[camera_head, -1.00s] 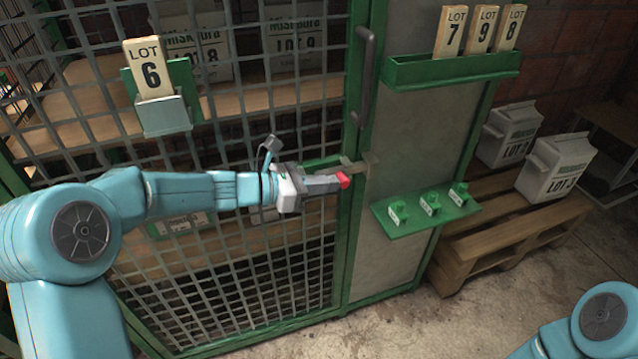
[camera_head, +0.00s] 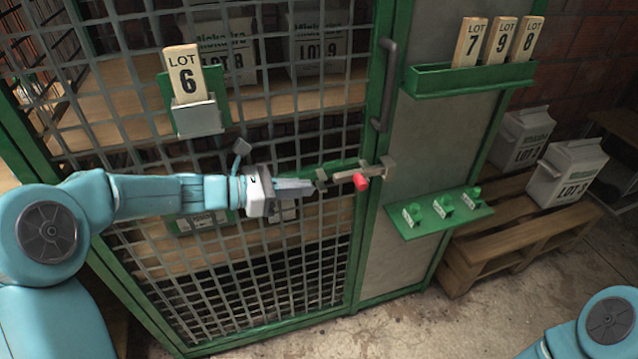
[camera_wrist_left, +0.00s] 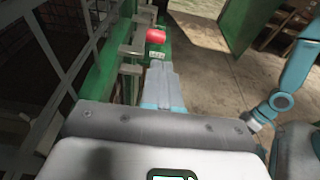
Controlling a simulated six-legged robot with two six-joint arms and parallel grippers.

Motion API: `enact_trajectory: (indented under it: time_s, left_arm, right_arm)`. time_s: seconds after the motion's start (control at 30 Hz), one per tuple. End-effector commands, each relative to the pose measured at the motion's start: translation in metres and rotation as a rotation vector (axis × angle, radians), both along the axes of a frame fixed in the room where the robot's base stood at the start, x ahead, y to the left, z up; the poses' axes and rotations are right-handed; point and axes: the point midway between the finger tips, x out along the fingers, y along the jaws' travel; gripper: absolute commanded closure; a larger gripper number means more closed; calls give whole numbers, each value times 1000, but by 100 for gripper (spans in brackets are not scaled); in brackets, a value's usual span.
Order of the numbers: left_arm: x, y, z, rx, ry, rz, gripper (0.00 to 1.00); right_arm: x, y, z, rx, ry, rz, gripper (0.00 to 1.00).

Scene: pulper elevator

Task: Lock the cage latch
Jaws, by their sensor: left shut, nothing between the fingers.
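The cage latch (camera_head: 350,173) is a grey sliding bar on the green cage door frame. Its right end reaches the metal bracket (camera_head: 388,167) on the grey panel; how deep it sits there I cannot tell. Its red knob (camera_head: 361,182) points out toward me. My left gripper (camera_head: 312,187) is shut and empty, left of the knob, with a gap between them. In the left wrist view, the shut fingers (camera_wrist_left: 160,72) point toward the red knob (camera_wrist_left: 156,36), which is beyond the tips. My right gripper is out of view; only part of that arm shows at lower right.
A vertical grey door handle (camera_head: 385,85) stands above the latch. A LOT 6 card holder (camera_head: 197,118) hangs on the mesh. A pallet (camera_head: 510,235) with sacks stands right.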

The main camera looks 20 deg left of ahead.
Motion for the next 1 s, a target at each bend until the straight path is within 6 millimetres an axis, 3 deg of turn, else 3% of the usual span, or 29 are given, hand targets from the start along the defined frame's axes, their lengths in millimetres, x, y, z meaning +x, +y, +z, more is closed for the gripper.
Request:
enact_trajectory:
  time_s: [0.2,0.43,0.87,0.93,1.0]
  left_arm:
    - [-17,27,8,-1,1,2,100]
    - [-23,35,9,-1,1,0,100]
    - [-24,34,10,-1,-1,-3,100]
    - [-23,24,3,-9,13,-26,100]
    - [-25,4,-18,-30,61,-69,100]
  right_arm:
    - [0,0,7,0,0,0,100]
    - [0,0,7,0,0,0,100]
    - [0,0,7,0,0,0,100]
    - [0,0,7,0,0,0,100]
    - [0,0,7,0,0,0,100]
